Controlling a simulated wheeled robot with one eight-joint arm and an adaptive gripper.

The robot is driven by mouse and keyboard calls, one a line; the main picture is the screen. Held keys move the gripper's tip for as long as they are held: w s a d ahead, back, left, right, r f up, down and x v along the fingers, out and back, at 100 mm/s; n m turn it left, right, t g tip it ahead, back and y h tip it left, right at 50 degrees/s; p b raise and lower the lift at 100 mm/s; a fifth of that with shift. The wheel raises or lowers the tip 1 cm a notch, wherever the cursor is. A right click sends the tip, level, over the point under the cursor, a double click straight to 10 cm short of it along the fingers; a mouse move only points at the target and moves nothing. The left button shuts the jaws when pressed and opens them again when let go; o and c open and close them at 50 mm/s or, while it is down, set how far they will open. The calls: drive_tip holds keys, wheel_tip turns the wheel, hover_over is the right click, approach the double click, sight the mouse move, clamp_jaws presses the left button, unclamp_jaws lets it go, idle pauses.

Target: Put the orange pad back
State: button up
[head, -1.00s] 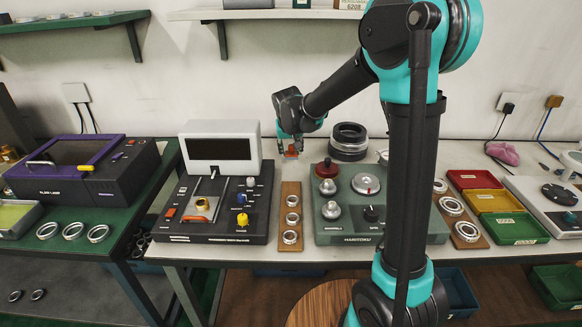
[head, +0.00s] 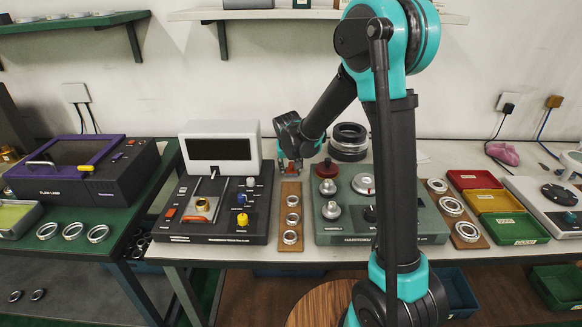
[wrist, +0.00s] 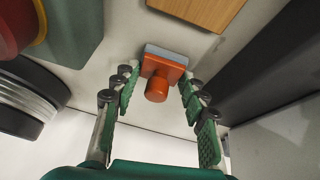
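The orange pad (wrist: 162,68), an orange block with a round knob and a grey face, sits between my fingertips in the wrist view. My gripper (wrist: 160,78) has its two green-padded fingers at opposite edges of the pad and appears shut on it. In the head view my gripper (head: 290,168) is low over the bench, at the far end of a wooden strip (head: 291,256). The pad is mostly hidden there. I cannot tell whether its grey face touches the bench.
The black device with a white-framed screen (head: 218,150) stands left of my gripper. A green device with knobs (head: 335,228) stands right, with dark stacked rings (head: 348,140) behind it. Several metal rings lie on the wooden strip. Bare bench shows around its far end.

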drive_tip(key=o, duration=0.4)
drive_tip(key=shift+o, duration=0.2)
drive_tip(key=v, duration=1.2)
drive_tip(key=shift+r, duration=0.1)
